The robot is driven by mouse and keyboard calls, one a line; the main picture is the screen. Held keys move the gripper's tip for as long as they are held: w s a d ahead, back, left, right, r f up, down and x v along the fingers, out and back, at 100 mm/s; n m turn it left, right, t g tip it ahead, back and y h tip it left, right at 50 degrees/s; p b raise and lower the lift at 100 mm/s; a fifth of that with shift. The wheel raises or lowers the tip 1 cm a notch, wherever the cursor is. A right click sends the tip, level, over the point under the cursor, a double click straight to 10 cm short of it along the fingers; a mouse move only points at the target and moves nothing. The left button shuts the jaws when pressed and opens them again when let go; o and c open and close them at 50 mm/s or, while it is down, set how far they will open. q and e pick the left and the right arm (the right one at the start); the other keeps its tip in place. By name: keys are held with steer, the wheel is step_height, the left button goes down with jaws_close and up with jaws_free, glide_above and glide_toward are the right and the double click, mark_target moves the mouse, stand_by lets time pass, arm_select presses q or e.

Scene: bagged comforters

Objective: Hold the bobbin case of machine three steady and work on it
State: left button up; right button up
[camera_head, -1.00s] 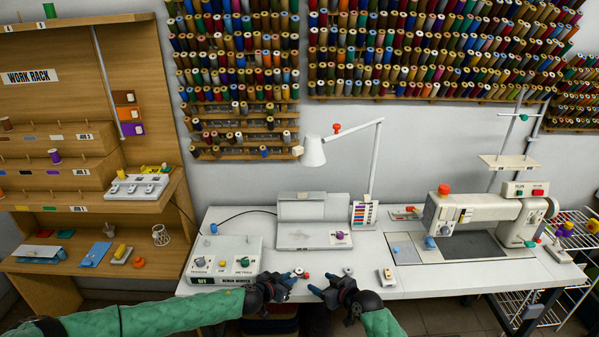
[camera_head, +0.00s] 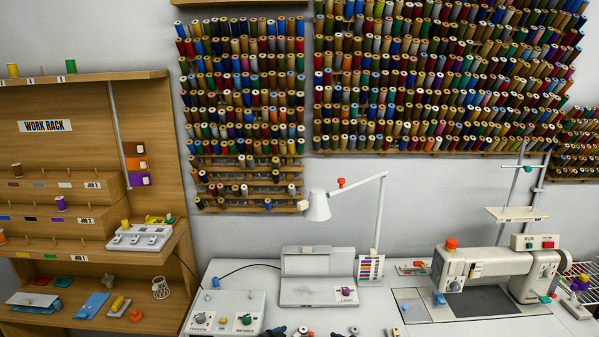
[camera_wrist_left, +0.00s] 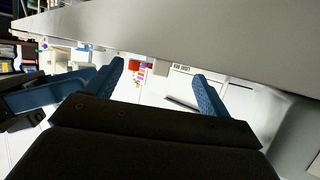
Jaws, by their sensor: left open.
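The white sewing machine (camera_head: 490,264) stands at the right of the white table (camera_head: 375,318) in the head view. I cannot tell whether it is machine three, and I make out no bobbin case for certain. A small round metal part (camera_head: 354,330) lies at the bottom edge, too small to identify. My left gripper (camera_wrist_left: 160,88) is open in the left wrist view, with nothing visible between its blue fingers. Only a sliver of it shows at the bottom of the head view. A blue and black part (camera_wrist_left: 50,95), seemingly my right gripper, shows at left; its jaws are unclear.
A control box with knobs (camera_head: 223,314), an open white case (camera_head: 317,278) and a desk lamp (camera_head: 317,205) are on the table. The wooden work rack (camera_head: 90,100) stands at left. Thread spools (camera_head: 430,80) cover the wall. Some tabletop before the case is clear.

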arm_select(q)
steer(key=shift+s+a+r, duration=0.1)
arm_select(e)
steer(key=shift+r, duration=0.1)
arm_select(q)
steer(key=shift+r+p+v, duration=0.2)
steer(key=shift+p+v, duration=0.6)
steer(key=shift+v, duration=0.5)
steer(key=shift+r+p+v, duration=0.2)
steer(key=shift+p+v, duration=0.6)
steer(key=shift+v, duration=0.5)
arm_select(e)
steer(key=shift+r, duration=1.45)
arm_select(q)
steer(key=shift+f, duration=0.1)
steer(key=o, duration=0.4)
